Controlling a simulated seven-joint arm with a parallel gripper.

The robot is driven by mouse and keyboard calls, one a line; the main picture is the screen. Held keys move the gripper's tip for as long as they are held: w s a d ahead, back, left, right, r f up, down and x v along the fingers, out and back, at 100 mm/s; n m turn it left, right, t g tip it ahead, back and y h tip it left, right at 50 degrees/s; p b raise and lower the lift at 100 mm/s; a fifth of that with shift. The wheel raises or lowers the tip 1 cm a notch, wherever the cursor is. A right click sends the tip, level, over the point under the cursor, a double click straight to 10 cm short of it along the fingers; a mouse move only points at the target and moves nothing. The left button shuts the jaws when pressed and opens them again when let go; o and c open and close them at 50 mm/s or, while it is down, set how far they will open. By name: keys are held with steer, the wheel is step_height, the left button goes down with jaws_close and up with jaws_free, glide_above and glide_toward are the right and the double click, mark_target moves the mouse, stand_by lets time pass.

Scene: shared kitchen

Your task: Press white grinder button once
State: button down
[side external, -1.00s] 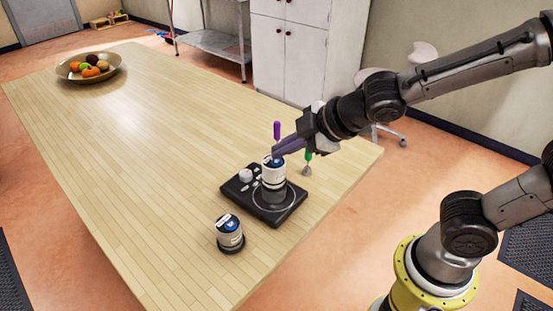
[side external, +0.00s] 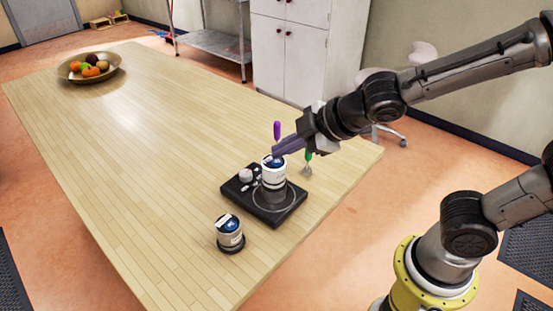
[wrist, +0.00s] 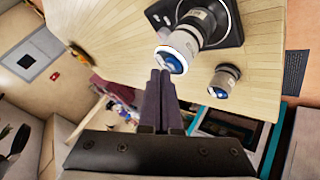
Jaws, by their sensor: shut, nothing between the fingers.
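A white grinder with a blue top (side external: 273,180) stands on a black tray-like base (side external: 236,195) near the table's right end. In the wrist view the same grinder (wrist: 187,42) shows with its blue and white top towards the camera. A second, similar grinder (side external: 230,232) stands on the table in front of the base; it also shows in the wrist view (wrist: 224,80). My gripper (side external: 276,153) is shut and empty, its purple-grey fingertips at the upper edge of the first grinder. In the wrist view the fingertips (wrist: 160,74) are beside its top; I cannot tell whether they touch.
A round white piece (side external: 246,175) and small items lie on the left of the base. A fruit bowl (side external: 91,75) stands at the far left. The middle of the table (side external: 160,130) is clear.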

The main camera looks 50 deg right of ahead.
mark_target(283, 164)
steer(key=shift+r, duration=0.5)
steer(key=shift+r, duration=0.1)
step_height(283, 164, up, 6)
steer(key=shift+f, duration=0.1)
stand_by(0.5)
stand_by(0.4)
steer(key=s+d+r+m+h, duration=0.2)
steer(key=s+d+m, duration=0.4)
steer(key=s+d, duration=0.3)
steer(key=s+f+m+g, duration=0.3)
steer(key=s+f+m, duration=0.2)
steer(key=s, duration=0.3)
steer(key=shift+s+d+f, duration=0.25)
steer(key=shift+d+f, duration=0.15)
steer(key=shift+f, duration=0.4)
